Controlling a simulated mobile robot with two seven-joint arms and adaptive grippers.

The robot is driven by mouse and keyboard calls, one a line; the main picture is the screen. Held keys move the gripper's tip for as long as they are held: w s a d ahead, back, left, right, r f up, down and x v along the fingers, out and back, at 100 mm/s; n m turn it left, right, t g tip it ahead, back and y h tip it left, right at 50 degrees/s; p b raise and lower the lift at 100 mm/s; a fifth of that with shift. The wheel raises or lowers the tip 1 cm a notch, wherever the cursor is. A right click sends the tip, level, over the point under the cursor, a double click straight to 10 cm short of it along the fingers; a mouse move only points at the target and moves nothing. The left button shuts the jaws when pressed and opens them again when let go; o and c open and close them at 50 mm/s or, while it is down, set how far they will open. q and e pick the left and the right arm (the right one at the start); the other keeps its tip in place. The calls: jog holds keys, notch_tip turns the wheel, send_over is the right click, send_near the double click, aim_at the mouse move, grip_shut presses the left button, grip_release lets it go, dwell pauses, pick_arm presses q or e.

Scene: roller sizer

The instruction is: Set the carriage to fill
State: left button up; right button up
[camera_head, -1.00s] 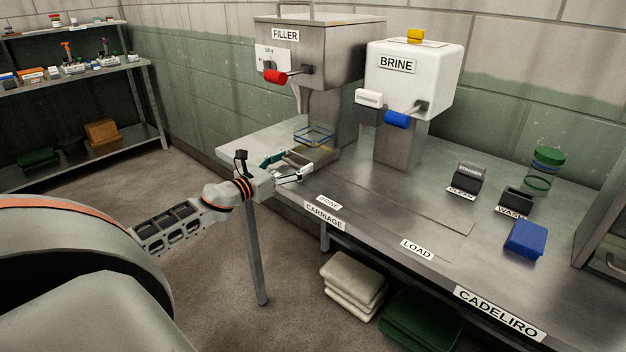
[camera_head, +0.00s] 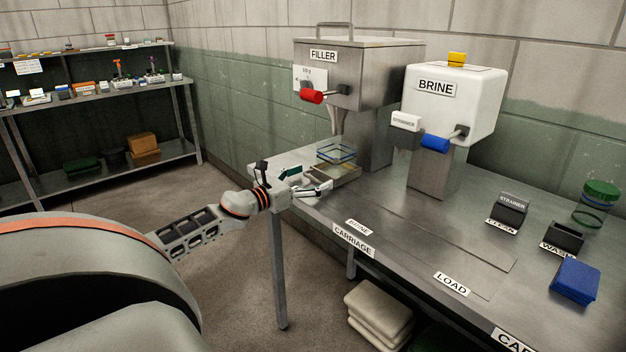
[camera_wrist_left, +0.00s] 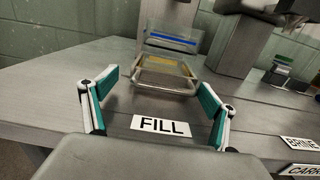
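The carriage (camera_head: 343,178) is a low metal tray with a raised front bar, on the bench at the far left end below the filler (camera_head: 350,75). It also shows in the left wrist view (camera_wrist_left: 160,88), just past the FILL label (camera_wrist_left: 161,126). A clear square container with a blue band (camera_head: 336,153) sits on it. My left gripper (camera_head: 312,180) is low at the bench's left end, in front of the carriage. In the left wrist view its fingers (camera_wrist_left: 156,100) are spread wide, empty, either side of the label, apart from the bar. My right gripper is out of view.
The brine unit (camera_head: 450,100) stands right of the filler. The CARRIAGE label (camera_head: 353,240) and LOAD label (camera_head: 452,284) mark the front edge. The bench middle is clear.

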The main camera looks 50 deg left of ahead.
pick_arm(q)
jog(key=shift+d, duration=0.1)
jog(key=shift+s+f, duration=0.1)
jog(key=shift+s, duration=0.45)
jog(key=s, duration=1.1)
jog(key=shift+a, duration=0.2)
